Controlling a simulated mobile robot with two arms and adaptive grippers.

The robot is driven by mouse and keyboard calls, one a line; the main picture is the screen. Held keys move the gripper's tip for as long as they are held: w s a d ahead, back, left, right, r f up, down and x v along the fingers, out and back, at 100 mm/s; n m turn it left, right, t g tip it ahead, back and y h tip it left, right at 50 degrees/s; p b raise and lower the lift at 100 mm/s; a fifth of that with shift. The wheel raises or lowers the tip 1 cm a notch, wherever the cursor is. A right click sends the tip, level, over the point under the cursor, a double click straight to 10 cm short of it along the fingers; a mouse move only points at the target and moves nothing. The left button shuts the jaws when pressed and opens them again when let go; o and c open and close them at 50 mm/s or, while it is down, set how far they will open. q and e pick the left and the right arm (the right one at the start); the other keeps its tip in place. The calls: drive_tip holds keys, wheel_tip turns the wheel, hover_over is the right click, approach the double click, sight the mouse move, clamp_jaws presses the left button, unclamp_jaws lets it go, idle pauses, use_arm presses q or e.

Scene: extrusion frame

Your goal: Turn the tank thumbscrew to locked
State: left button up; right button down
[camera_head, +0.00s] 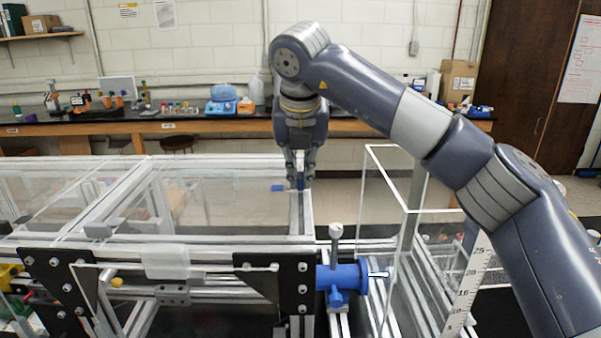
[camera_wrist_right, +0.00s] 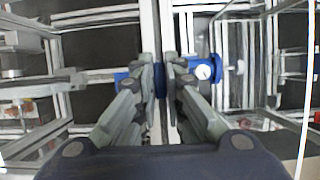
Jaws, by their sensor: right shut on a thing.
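My right gripper (camera_head: 300,181) points down over the far end of a light extrusion rail (camera_head: 300,215) in the head view. Its fingers are closed on a small blue part (camera_head: 300,184), apparently the tank thumbscrew, mostly hidden between them. In the right wrist view the fingertips (camera_wrist_right: 167,68) flank the pale rail, and blue shows between and beside them (camera_wrist_right: 159,80). The thumbscrew's turn angle and any locked mark cannot be read. The clear tank (camera_head: 405,208) with a printed scale stands to the right. My left gripper is not in view.
Extrusion frames with clear panels fill the left. A small blue piece (camera_head: 277,188) is beside the gripper. A cluttered bench (camera_head: 190,125) lines the back wall.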

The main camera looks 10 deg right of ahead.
drive_tip(key=shift+r, duration=0.25)
drive_tip(key=c, duration=1.7)
unclamp_jaws()
drive_tip(key=shift+f, duration=0.1)
drive_tip(key=v, duration=1.2)
drive_tip(key=shift+f, duration=0.1)
